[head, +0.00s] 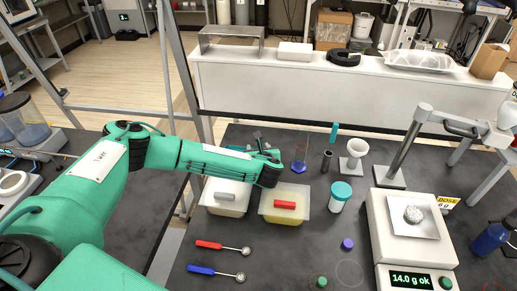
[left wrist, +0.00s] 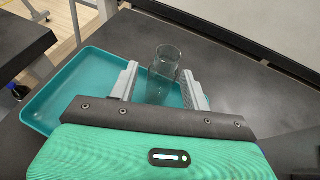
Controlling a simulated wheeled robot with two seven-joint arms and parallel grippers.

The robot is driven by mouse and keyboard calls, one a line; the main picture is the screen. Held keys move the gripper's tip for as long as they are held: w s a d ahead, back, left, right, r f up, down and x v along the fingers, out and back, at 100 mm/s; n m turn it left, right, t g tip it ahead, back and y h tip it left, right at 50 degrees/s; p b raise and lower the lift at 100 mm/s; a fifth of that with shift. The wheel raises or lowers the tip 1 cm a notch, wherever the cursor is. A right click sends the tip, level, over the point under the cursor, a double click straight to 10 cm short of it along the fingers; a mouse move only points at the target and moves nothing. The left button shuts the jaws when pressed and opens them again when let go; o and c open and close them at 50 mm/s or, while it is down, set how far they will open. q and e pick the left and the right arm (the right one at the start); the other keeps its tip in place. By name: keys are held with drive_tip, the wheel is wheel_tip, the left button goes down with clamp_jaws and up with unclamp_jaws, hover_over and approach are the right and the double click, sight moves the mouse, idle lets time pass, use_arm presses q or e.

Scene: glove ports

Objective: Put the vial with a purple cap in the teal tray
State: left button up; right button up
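The purple cap (head: 347,244) shows on the dark bench in the head view, near the front and left of the balance; little of any vial body below it can be made out. My left gripper (head: 262,142) is over the back of the bench, far from the purple cap. Its fingers (left wrist: 160,85) are spread, with a clear glass vessel (left wrist: 165,70) showing between them; I cannot tell whether they touch it. My right gripper is out of view.
A balance (head: 405,228) stands at right. A teal-lidded jar (head: 338,198), a white funnel on a stand (head: 354,155) and a blue-based glass cylinder (head: 299,167) stand mid-bench. Two spoons (head: 215,271) lie in front. A green cap (head: 321,282) is near the purple one.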

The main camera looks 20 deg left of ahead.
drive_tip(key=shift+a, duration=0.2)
use_arm(q)
drive_tip(key=shift+r, duration=0.1)
drive_tip(key=shift+s+d, duration=0.2)
drive_tip(key=shift+s, duration=0.05)
drive_tip(key=b+v, duration=0.2)
drive_tip(key=v, duration=0.8)
drive_tip(key=shift+s+d+r, duration=0.15)
drive_tip(key=shift+s, duration=0.1)
drive_tip(key=shift+s+d+r+b, duration=0.15)
drive_tip(key=shift+s+r+b, duration=0.1)
drive_tip(key=shift+s+b, duration=0.05)
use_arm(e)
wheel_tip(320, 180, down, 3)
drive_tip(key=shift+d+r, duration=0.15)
